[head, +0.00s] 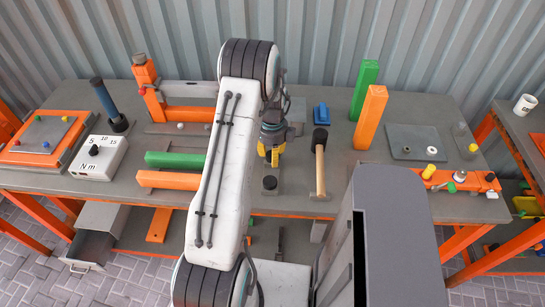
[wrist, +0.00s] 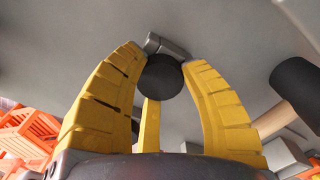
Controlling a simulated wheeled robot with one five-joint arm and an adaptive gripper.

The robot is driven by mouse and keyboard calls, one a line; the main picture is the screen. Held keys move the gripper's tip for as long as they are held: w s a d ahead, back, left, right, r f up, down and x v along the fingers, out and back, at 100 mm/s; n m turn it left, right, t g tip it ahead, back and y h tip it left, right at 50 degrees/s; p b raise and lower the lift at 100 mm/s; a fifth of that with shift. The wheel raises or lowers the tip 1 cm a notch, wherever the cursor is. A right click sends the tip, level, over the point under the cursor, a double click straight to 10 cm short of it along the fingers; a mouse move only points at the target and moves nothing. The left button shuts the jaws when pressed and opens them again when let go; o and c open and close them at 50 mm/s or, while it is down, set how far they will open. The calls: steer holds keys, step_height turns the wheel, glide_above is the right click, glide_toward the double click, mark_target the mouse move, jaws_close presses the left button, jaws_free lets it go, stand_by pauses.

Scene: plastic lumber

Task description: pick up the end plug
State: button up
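A small dark round piece (head: 270,182), which looks like the end plug, sits on a small grey block on the bench, near the front edge. In the wrist view the dark round piece (wrist: 160,78) shows between the upper ends of the fingers, with a grey bar behind it. My gripper (head: 271,160) has yellow fingers and hangs over the bench just behind the piece in the head view. In the wrist view my gripper (wrist: 165,58) is open, its fingers spread either side of the piece. I cannot tell whether any finger touches it.
A mallet (head: 320,172) lies close on the right; its dark head shows in the wrist view (wrist: 296,86). Green (head: 364,88) and orange (head: 371,117) posts stand behind right. Green and orange bars (head: 168,180) lie left. A blue block (head: 321,114) sits behind.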

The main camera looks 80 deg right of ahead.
steer(key=c, duration=0.4)
steer(key=shift+r, duration=0.1)
